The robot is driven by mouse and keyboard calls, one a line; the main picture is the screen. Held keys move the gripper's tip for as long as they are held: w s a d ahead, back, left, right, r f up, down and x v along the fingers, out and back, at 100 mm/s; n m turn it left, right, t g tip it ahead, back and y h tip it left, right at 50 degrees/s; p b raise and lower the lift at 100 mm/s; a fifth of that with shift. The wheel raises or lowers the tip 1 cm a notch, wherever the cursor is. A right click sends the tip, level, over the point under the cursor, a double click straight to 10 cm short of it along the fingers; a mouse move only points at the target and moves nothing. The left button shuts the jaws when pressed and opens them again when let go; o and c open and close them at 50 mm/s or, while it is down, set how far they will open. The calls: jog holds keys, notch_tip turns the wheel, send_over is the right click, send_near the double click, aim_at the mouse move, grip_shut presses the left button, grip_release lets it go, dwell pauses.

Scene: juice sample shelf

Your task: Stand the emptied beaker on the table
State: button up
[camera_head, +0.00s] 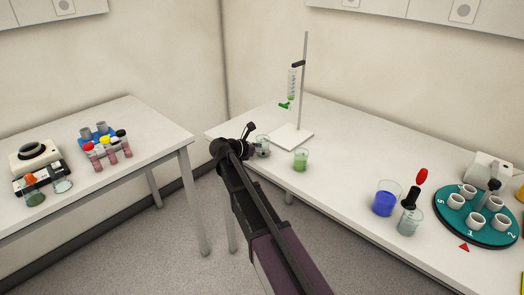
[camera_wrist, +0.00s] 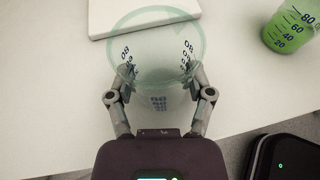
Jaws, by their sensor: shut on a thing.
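A clear, empty-looking beaker (camera_head: 262,146) is at the left end of the right-hand table (camera_head: 340,180). In the wrist view the beaker (camera_wrist: 155,50) shows its wide rim and dark scale marks. My gripper (camera_wrist: 155,76) is shut on it, one finger on each side. In the head view my gripper (camera_head: 252,143) is at the beaker's left, partly hidden by my arm. The beaker looks about upright, low over or on the white tabletop; I cannot tell whether its base touches.
A beaker of green liquid (camera_head: 300,160) stands close to the right. A white-based stand (camera_head: 291,137) with a burette is behind. Further right are a blue-filled beaker (camera_head: 385,200), a clear beaker (camera_head: 409,223) and a teal carousel (camera_head: 473,228). The table's front-left edge is close.

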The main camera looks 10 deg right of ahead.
jog(key=shift+f, duration=0.1)
jog(key=o, duration=1.2)
jog(key=shift+o, duration=0.2)
jog(key=shift+r, duration=0.25)
jog(key=p+v, duration=0.4)
jog(key=v, duration=0.8)
jog(key=shift+p, duration=0.3)
jog(key=shift+s+f, duration=0.1)
jog(key=shift+f, duration=0.1)
